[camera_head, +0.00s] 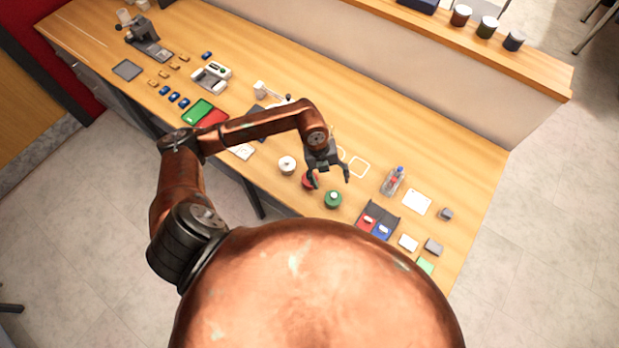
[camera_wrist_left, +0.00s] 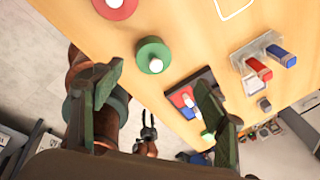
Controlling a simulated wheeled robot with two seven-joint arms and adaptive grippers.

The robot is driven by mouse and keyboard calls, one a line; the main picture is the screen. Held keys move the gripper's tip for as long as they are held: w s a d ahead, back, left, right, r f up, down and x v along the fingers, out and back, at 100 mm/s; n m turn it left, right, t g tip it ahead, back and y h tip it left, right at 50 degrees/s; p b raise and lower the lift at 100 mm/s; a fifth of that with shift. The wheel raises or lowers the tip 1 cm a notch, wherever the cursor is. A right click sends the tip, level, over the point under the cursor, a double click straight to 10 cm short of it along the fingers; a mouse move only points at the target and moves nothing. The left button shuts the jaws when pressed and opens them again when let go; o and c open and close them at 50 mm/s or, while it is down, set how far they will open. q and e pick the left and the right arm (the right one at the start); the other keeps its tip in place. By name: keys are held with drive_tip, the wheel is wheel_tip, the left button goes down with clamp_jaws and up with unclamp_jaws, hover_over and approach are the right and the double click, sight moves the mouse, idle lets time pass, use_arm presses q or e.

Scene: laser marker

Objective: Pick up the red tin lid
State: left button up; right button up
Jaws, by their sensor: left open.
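The red tin lid (camera_head: 308,180) lies on the wooden table, partly hidden by a finger of my left gripper (camera_head: 330,180) in the head view. My left gripper is open and empty above the table, its fingers just right of the red lid. In the left wrist view the red lid (camera_wrist_left: 115,7) is a disc with a white knob, cut off by the top edge. The open fingers of the left gripper (camera_wrist_left: 157,105) frame the lower part of that view. A small dark, copper-jointed part there may be my right gripper; its state is unclear.
A green lid (camera_head: 333,199) and a white lid (camera_head: 287,164) lie close on either side of the red one.

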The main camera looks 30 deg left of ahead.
use_arm(q)
drive_tip(key=a+y, duration=0.1)
drive_tip(key=a, duration=0.1)
drive_tip(key=a+y, duration=0.1)
drive_tip(key=a, duration=0.2)
drive_tip(key=w+a+f+n+y, duration=0.1)
drive_tip(key=a, duration=0.1)
drive_tip(key=shift+a, duration=0.3)
drive_tip(key=f, duration=0.2)
drive_tip(key=f+p, duration=0.1)
drive_tip(key=f, duration=0.1)
drive_tip(key=a+f+p, duration=0.1)
drive_tip(key=f, duration=0.1)
drive_tip(key=shift+w+f, duration=0.1)
drive_tip(key=shift+f, duration=0.45)
drive_tip(key=shift+c, duration=0.2)
drive_tip(key=c, duration=0.9)
